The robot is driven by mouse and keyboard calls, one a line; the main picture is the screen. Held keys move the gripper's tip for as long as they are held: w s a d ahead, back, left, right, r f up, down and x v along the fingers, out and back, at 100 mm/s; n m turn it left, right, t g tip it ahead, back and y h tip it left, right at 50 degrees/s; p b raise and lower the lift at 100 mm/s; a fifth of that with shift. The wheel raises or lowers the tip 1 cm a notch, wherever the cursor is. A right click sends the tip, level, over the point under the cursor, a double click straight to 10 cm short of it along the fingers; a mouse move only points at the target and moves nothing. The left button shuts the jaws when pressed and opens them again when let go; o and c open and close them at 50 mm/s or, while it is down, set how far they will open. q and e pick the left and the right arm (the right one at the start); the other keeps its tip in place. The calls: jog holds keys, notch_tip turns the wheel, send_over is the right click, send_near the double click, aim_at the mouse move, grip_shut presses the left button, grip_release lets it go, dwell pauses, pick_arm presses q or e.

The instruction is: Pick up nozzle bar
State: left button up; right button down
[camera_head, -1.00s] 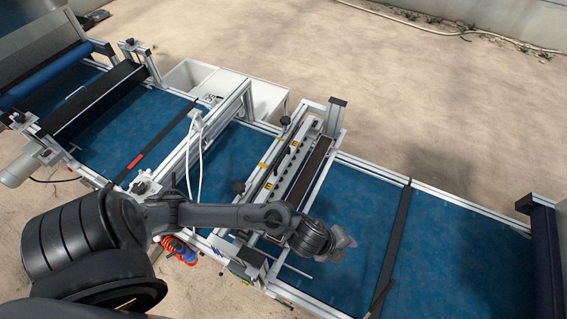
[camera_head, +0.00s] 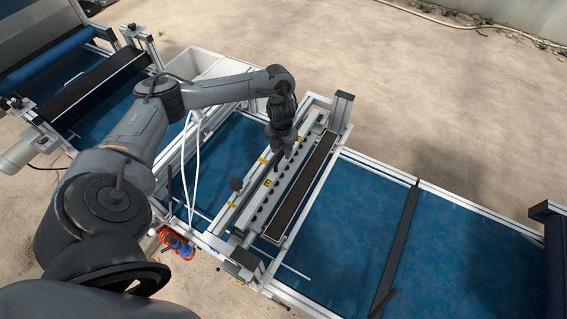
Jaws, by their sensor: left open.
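The nozzle bar (camera_head: 278,192) is a long pale bar with a row of dark nozzles and small yellow labels, lying diagonally across the frame above the blue belt. My left gripper (camera_head: 284,154) points down over the upper half of the bar. Its jaws are open, but the fingers are small and dark here. I cannot tell whether they touch the bar or are around part of it. The gripper and wrist hide part of the bar's far half. My right gripper is not in view.
A dark strip (camera_head: 304,188) in a metal frame runs alongside the bar on its right. White hoses (camera_head: 196,160) rise at the left. The blue belt (camera_head: 345,225) is clear at the right.

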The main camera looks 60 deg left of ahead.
aim_at(283, 160)
pick_arm(q)
notch_tip(283, 160, down, 2)
jog(key=shift+f, duration=0.5)
jog(key=f, duration=0.1)
jog(key=f+p, duration=0.1)
jog(key=f, duration=0.1)
jog(key=shift+w+d+f, duration=0.1)
jog(key=shift+w+f, duration=0.05)
jog(key=shift+w, duration=0.05)
jog(key=shift+f, duration=0.55)
jog(key=shift+c, duration=0.3)
jog(key=c, duration=0.7)
jog(key=shift+o, duration=0.2)
jog(key=shift+r, duration=0.15)
